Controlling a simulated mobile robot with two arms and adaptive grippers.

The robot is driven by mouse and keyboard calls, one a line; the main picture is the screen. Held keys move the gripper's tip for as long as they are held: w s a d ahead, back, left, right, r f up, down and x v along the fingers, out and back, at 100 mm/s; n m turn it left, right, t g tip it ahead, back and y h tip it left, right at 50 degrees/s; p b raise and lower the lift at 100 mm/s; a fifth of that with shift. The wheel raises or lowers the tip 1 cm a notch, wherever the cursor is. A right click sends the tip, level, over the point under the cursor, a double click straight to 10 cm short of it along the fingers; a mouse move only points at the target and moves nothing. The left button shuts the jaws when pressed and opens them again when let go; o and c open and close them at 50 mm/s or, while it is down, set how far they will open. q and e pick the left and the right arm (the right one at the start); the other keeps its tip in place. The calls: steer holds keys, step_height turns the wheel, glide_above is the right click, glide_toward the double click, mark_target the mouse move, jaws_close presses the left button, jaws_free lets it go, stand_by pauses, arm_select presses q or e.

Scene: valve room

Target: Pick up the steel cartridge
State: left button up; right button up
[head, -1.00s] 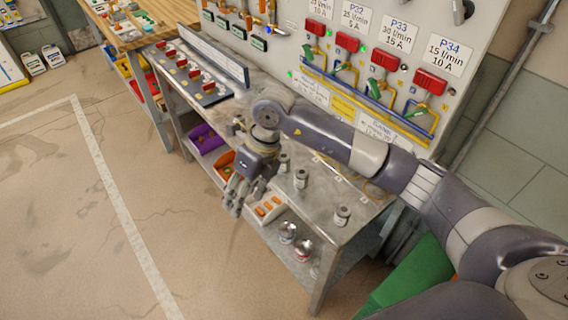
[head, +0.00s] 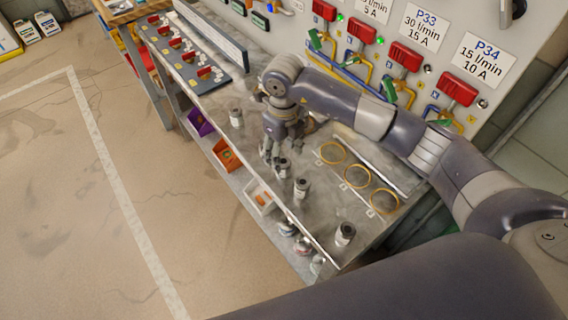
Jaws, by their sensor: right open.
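Several small grey metallic cartridges with dark tops stand upright on the grey bench top (head: 325,205). One cartridge (head: 236,117) stands left of my right gripper. A second cartridge (head: 282,168) is close beside the fingers, a third (head: 301,188) is just beyond it to the right, and another (head: 345,234) is near the right end. I cannot tell by look which one is the steel cartridge. My right gripper (head: 272,156) points down over the bench, open, with its fingers just left of the second cartridge. Whether they touch it is unclear. My left gripper is not in view.
Three yellow rings (head: 357,176) lie on the bench behind the cartridges. A panel (head: 410,25) with red handles rises behind. A rack of red-topped parts (head: 185,55) is at the left end. Bins, including an orange one (head: 227,155), sit on the lower shelf.

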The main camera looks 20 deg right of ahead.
mark_target(283, 161)
steer(key=shift+s+f, duration=0.1)
steer(key=shift+f, duration=0.45)
steer(key=shift+f+p, duration=0.45)
steer(key=shift+p, duration=0.05)
step_height(283, 161, down, 4)
steer(key=shift+r+p, duration=0.25)
steer(key=shift+p, duration=0.55)
steer(key=shift+f, duration=0.4)
steer(key=shift+c, duration=0.2)
steer(key=c, duration=0.9)
jaws_close()
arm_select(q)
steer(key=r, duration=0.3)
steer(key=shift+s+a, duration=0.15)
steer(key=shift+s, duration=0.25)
